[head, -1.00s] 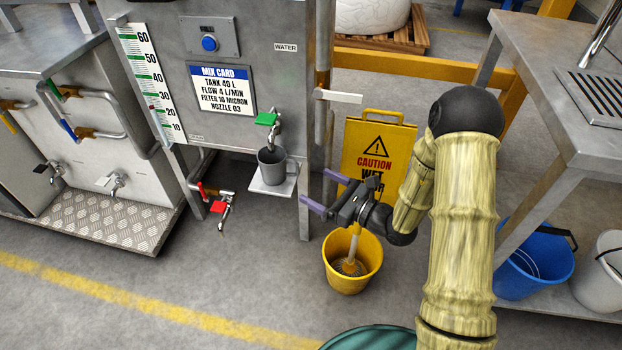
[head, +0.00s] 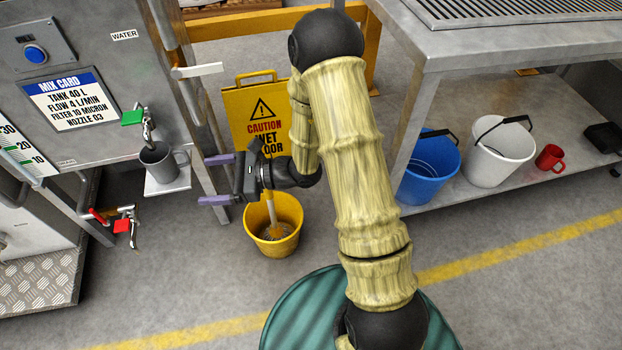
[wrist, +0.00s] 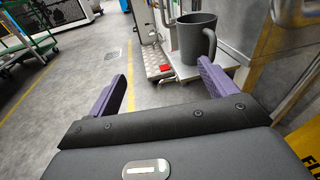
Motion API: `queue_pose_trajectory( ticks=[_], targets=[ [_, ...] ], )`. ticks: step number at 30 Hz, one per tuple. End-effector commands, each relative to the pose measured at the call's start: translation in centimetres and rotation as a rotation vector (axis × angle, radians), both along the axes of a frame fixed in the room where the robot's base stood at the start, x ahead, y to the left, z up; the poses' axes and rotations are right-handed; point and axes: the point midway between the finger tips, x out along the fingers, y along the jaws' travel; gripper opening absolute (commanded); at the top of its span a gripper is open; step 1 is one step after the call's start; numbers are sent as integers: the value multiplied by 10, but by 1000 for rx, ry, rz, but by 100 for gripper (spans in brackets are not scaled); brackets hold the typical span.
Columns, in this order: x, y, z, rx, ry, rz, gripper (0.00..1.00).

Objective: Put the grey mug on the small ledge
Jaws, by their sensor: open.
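The grey mug (head: 158,162) stands upright on the small ledge (head: 170,184) at the front of the metal tank, below a tap with a green handle. In the wrist view the mug (wrist: 196,38) shows its handle to the right, and the ledge (wrist: 218,62) is under it. My gripper (head: 205,180) is open and empty, to the right of the mug and apart from it. Its two purple fingers point left. In the wrist view the gripper (wrist: 162,78) has the mug beyond its right finger, which hides a little of the ledge.
A yellow bucket (head: 285,245) stands on the floor below my gripper, with a yellow caution sign (head: 240,105) behind it. A red-handled tap (head: 122,225) is below left of the ledge. A low shelf holds a blue bucket (head: 425,185), white bucket (head: 492,165) and red mug (head: 549,158).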

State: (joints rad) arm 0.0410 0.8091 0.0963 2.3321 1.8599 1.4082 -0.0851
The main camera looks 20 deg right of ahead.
Motion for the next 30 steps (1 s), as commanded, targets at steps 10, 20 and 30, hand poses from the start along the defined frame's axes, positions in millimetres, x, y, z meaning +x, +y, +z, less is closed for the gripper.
queue_pose_trajectory(
  ticks=[10,20,30],
  targets=[
    [-111,-30,3,-448,-211,556,84],
    [-147,-123,-4,-963,-560,958,84],
    [-118,-202,29,-1452,-1021,1223,84]
  ],
)
